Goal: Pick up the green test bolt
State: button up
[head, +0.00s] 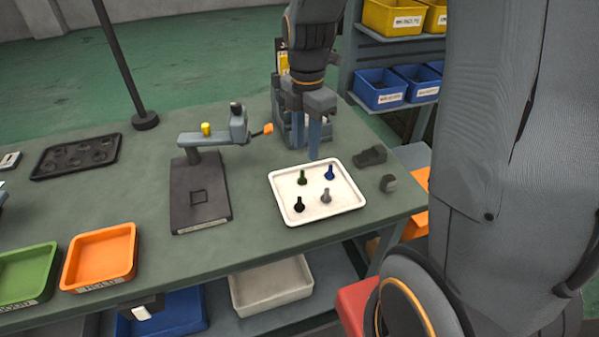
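The green bolt (302,178) stands upright at the back left of a white tray (345,206) on the bench. A blue bolt (330,173), a black bolt (299,205) and a grey bolt (326,196) stand in the same tray. My gripper (306,150) points down just behind and above the tray's back edge. Its two blue fingers are apart, with nothing seen between them. The fingertips are close to the green bolt in the picture but do not appear to touch it.
A grey test stand (199,200) with an overhanging arm is left of the tray. Small dark fixtures (370,156) lie to its right. An orange tray (100,256) and a green tray (28,273) sit at the front left. A dark holed tray (77,156) is farther back.

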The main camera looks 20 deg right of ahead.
aim_at(303, 171)
jog(key=f, duration=0.2)
jog(key=f+p, duration=0.1)
jog(key=f, duration=0.1)
jog(key=a+f+p, duration=0.1)
jog(key=f, duration=0.1)
jog(key=shift+s, duration=0.2)
jog(key=shift+f, duration=0.5)
jog(key=shift+c, duration=0.4)
grip_shut()
